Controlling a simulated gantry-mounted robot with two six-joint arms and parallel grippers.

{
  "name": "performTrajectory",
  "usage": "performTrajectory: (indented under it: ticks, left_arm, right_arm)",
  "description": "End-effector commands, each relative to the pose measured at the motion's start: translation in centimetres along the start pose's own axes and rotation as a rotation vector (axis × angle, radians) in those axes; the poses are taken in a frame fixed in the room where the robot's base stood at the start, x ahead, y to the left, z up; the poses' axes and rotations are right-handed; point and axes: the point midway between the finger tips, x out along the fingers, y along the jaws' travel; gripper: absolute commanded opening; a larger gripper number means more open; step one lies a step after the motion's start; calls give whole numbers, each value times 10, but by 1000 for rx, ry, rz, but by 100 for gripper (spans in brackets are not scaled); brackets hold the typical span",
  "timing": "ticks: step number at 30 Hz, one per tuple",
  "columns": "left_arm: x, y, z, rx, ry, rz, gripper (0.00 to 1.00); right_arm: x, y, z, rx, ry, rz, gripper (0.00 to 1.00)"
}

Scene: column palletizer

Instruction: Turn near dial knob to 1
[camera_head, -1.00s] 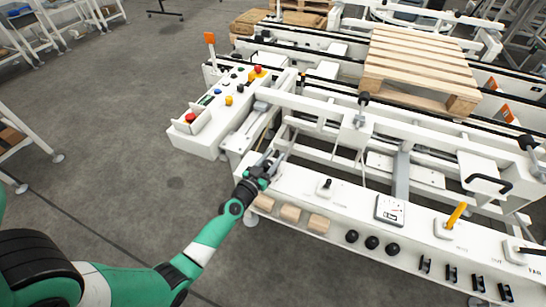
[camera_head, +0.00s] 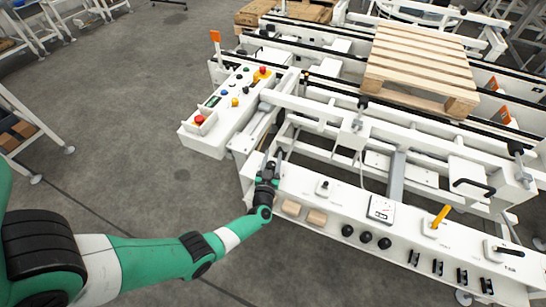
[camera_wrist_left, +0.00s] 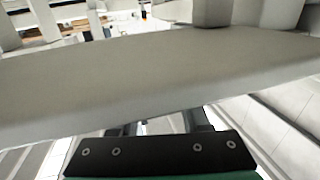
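Three round black knobs, including a middle one (camera_head: 365,237), sit on the front face of the white beam (camera_head: 335,205) in the head view. A small dark-topped knob (camera_head: 323,186) stands on top of the beam. I cannot tell which one is the near dial knob, and no number 1 is legible. My left gripper (camera_head: 272,157) is at the beam's left end, left of all these knobs, with its fingers apart and nothing seen between them. In the left wrist view, a pale surface (camera_wrist_left: 150,85) covers most of the picture and hides the fingertips. My right gripper is out of view.
A control box (camera_head: 225,108) with coloured buttons lies behind and left of the gripper. A gauge panel (camera_head: 382,208) and yellow lever (camera_head: 441,216) are farther right on the beam. A wooden pallet (camera_head: 420,65) rests on the conveyor.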

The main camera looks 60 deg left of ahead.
Motion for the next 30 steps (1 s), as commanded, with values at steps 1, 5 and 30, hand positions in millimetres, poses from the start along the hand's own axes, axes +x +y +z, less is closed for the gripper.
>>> performTrajectory:
  ticks: [1, 5, 30]
  left_arm:
    - [0, 0, 0, 0, 0, 0, 56]
    - [0, 0, 0, 0, 0, 0, 74]
    - [-107, 1, -2, 1, -2, 5, 74]
  right_arm:
    - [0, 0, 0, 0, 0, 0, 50]
    - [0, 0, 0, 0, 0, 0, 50]
    - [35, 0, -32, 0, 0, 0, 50]
